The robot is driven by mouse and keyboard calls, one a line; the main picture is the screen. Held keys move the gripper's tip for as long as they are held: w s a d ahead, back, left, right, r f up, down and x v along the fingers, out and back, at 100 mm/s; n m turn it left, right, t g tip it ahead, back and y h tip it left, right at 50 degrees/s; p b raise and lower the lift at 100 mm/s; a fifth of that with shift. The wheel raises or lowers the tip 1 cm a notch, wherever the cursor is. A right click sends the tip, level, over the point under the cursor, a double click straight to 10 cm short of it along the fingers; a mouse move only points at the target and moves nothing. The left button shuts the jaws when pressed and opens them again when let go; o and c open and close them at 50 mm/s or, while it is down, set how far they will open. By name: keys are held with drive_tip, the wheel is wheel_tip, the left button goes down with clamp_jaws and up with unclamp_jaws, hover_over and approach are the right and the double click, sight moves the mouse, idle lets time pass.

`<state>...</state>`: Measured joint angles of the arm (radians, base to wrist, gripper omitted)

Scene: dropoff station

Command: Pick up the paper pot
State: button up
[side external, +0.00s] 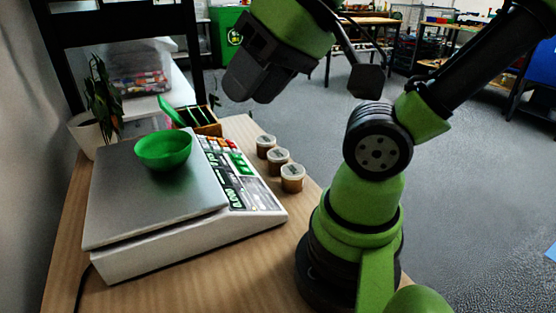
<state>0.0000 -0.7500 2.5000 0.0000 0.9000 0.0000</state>
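Three small brown pots with pale lids stand in a row on the wooden table, right of the scale: a far one (265,147), a middle one (278,162) and a near one (292,179). Their lids carry marks too small to read, so I cannot tell which is the paper pot. My gripper (249,88) is dark and hangs in the air above and beyond the pots, apart from them. Its fingers are not clear enough to show whether they are open or shut. I see nothing held in it.
A scale (150,258) with a steel plate fills the table's left, with a green bowl (163,150) on it. Behind are a wooden box (205,125) with green items and a potted plant (101,105). The table (262,250) is bare between scale and my base.

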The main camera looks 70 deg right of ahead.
drive_tip(key=o, duration=0.9)
